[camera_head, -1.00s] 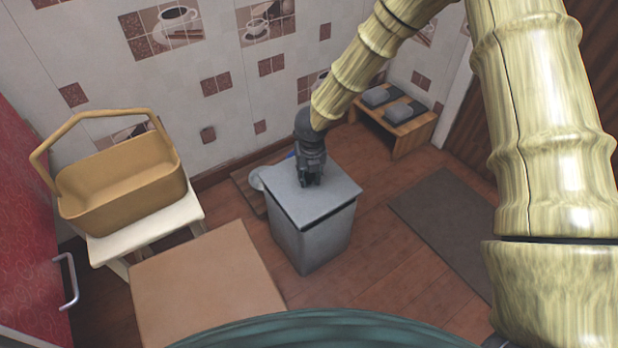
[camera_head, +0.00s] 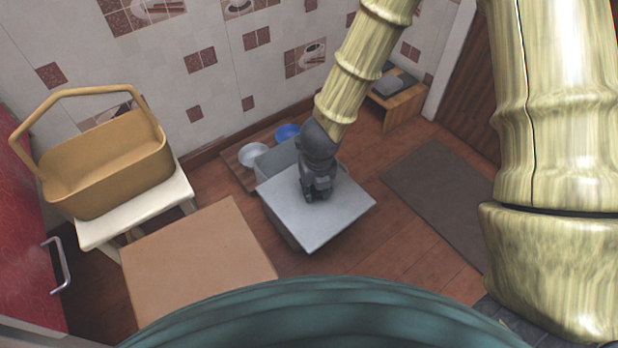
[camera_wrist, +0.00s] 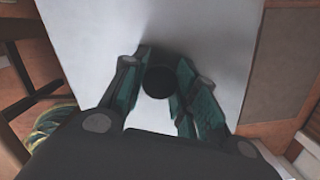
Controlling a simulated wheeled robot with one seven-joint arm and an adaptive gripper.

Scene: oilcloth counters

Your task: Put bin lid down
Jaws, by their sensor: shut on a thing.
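The bin lid (camera_head: 335,222) is a flat grey square plate in the head view. My gripper (camera_head: 318,196) is shut on its dark round knob, which shows between the fingers in the wrist view (camera_wrist: 159,81). The grey bin (camera_head: 277,160) stands on the floor below and behind the lid. The lid is off square with the bin, shifted toward me and to the right, so the bin's back left part shows open. The lid and my gripper hide most of the bin. The gap between lid and rim cannot be judged.
A brown box or table top (camera_head: 197,258) is close on the left. A tan basket (camera_head: 110,170) sits on a white stool (camera_head: 138,217) beyond it. A white bowl (camera_head: 253,154) and a blue bowl (camera_head: 287,132) stand behind the bin. A dark mat (camera_head: 440,205) lies right.

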